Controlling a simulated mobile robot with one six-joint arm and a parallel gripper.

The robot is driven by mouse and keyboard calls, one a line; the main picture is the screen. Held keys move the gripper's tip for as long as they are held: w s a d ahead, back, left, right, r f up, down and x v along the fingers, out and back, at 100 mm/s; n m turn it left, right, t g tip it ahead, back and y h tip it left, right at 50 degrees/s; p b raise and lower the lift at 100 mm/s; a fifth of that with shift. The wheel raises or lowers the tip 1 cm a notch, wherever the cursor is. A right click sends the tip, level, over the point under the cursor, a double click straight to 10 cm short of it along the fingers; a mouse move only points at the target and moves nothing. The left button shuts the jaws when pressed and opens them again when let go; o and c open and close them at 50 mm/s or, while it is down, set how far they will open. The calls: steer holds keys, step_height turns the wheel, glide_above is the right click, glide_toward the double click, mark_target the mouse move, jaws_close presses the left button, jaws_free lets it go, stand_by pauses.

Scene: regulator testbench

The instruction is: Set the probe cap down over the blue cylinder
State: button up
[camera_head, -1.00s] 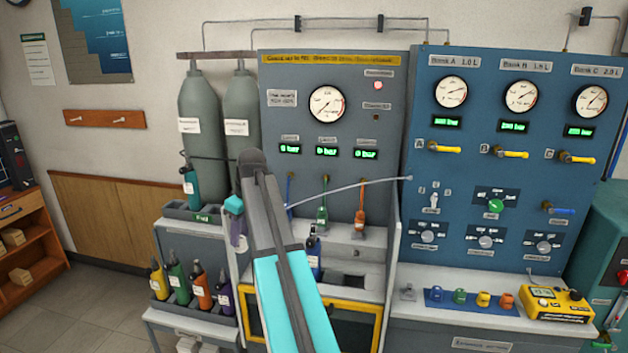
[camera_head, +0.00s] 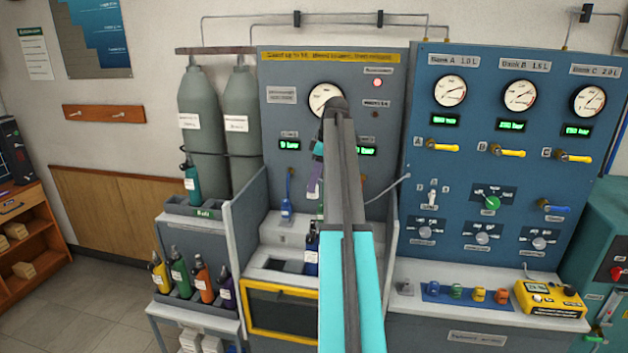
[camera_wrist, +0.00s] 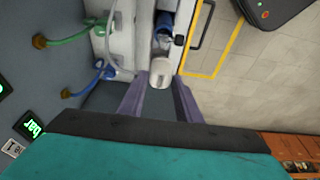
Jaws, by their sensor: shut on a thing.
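The blue cylinder (camera_head: 311,258) stands upright in the bench well at the centre of the head view, partly behind my arm. It also shows in the wrist view (camera_wrist: 165,42), beyond the fingertips. My gripper (camera_head: 314,190) is above the cylinder in the head view, its purple fingers pointing down. In the wrist view the gripper (camera_wrist: 160,94) is shut on a pale grey piece, the probe cap (camera_wrist: 160,80), between its fingertips. The cap lies close to the cylinder's top end in that view; the gap between them cannot be judged.
A pale hose (camera_wrist: 113,42) curves near the cap, and connectors with blue (camera_wrist: 105,72) and green (camera_wrist: 62,36) hoses sit beside it. A low partition (camera_head: 245,245) stands left of the well. A rack of coloured cylinders (camera_head: 188,300) stands further left. The yellow-framed door (camera_head: 270,333) is below.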

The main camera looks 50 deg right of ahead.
steer(key=shift+f, duration=0.2)
stand_by(0.3)
steer(key=b, duration=0.4)
glide_above(312, 221)
steer(key=shift+s+d+f, duration=0.15)
steer(key=shift+f, duration=1.85)
steer(key=shift+s+d+f, duration=0.1)
steer(key=shift+f, duration=1.9)
steer(key=shift+r, duration=0.1)
steer(key=shift+f, duration=1.9)
stand_by(0.4)
steer(key=o, duration=1.2)
steer(key=shift+c, duration=0.2)
steer(key=shift+r+b, duration=0.1)
steer(key=shift+b, duration=0.2)
